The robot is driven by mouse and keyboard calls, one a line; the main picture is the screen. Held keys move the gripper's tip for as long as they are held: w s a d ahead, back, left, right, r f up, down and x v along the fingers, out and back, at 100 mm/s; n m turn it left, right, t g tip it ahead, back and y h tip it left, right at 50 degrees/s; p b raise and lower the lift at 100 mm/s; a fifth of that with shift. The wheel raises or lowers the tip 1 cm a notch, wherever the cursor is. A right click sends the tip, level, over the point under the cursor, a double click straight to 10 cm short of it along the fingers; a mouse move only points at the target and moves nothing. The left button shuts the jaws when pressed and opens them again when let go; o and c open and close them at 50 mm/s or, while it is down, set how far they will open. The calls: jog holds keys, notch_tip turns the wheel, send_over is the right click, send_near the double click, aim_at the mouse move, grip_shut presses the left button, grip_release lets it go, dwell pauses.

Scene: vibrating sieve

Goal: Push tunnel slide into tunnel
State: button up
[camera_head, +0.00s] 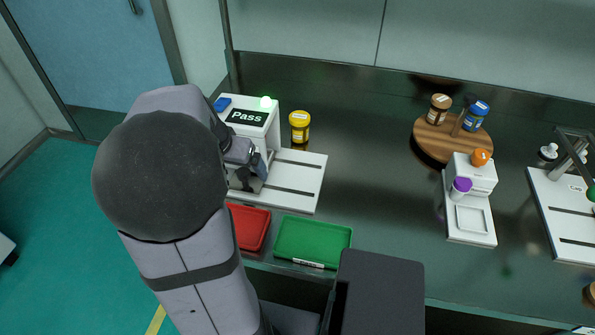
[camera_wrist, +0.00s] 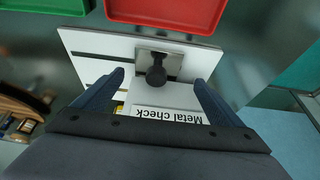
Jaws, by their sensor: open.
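The tunnel (camera_head: 251,113) is a white box marked "Pass" with a lit green lamp, at the left of the counter. In the wrist view its white top (camera_wrist: 170,97) reads "Metal check", upside down. The tunnel slide (camera_wrist: 177,62) is a grey metallic plate with a black knob, partly out of the tunnel over the white base board. My gripper (camera_wrist: 158,77) is open, its two fingers on either side of the knob, with gaps visible on both sides. In the head view my arm hides the slide, and the gripper (camera_head: 246,178) shows only partly.
A red tray (camera_head: 250,226) and a green tray (camera_head: 313,242) lie in front of the base board. A yellow jar (camera_head: 299,126) stands beside the tunnel. A round wooden stand (camera_head: 430,143) with jars and a white scale (camera_head: 472,222) are farther right. The counter between is clear.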

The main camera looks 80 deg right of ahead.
jog(key=shift+p+v, duration=1.4)
jog(key=shift+v, duration=1)
